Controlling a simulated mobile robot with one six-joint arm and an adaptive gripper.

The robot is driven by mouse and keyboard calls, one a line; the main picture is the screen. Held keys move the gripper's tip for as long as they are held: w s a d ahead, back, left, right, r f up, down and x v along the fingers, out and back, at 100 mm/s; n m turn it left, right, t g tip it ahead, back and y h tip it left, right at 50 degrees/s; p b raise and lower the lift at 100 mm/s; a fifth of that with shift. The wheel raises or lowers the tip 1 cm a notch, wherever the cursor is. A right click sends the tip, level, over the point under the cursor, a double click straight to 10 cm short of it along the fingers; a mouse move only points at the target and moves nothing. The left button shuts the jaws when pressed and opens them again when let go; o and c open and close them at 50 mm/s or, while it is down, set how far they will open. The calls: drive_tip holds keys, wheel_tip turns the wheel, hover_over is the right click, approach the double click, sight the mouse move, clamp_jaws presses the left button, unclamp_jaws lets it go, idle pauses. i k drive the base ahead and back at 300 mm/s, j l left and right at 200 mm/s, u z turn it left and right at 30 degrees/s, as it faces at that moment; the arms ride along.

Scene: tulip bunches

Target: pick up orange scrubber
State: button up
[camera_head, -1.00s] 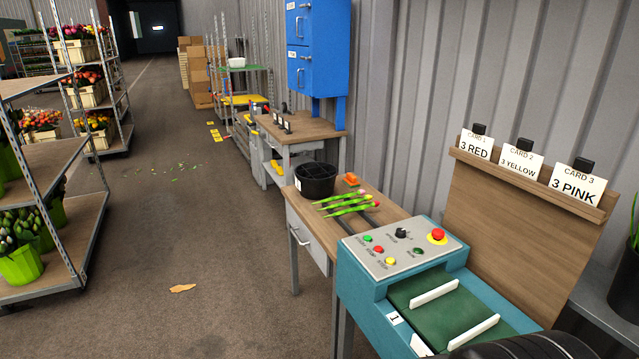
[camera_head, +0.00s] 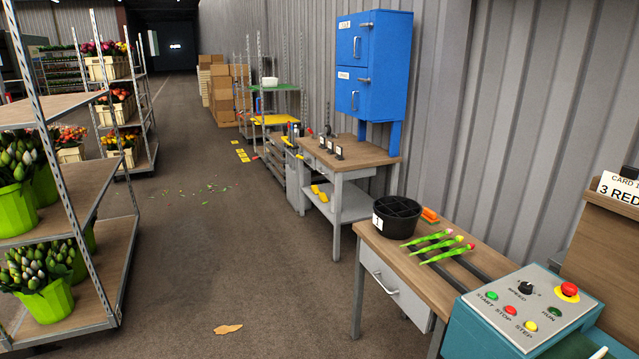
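A small orange object, likely the orange scrubber (camera_head: 430,215), lies on the wooden table (camera_head: 385,248) just right of the black bucket (camera_head: 397,218). It looks like a small block, too small to make out in detail. Several tulips (camera_head: 443,246) with green stems lie side by side in front of it on the same table. My gripper is not in view.
A teal machine with a button panel (camera_head: 525,305) stands at the lower right, against the table. A workbench (camera_head: 350,155) and blue cabinet (camera_head: 372,65) stand behind. Flower racks (camera_head: 122,235) line the left. The floor aisle (camera_head: 240,270) between is open, with a brown scrap (camera_head: 228,329).

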sight(429, 217)
drive_tip(key=i+j+u, duration=0.15)
drive_tip(key=i, duration=0.5)
drive_tip(key=i+j+u, duration=0.15)
drive_tip(key=i+j, duration=0.15)
drive_tip(key=i, duration=0.3)
drive_tip(key=i+j+u, duration=0.15)
drive_tip(key=i, duration=0.5)
drive_tip(key=i+l+z, duration=0.25)
drive_tip(key=i+z, duration=0.2)
drive_tip(key=i+l+z, duration=0.1)
drive_tip(key=i+z, duration=0.8)
drive_tip(key=i+j+z, duration=0.25)
drive_tip(key=z, duration=0.25)
drive_tip(key=i+z, duration=0.1)
drive_tip(key=i, duration=0.3)
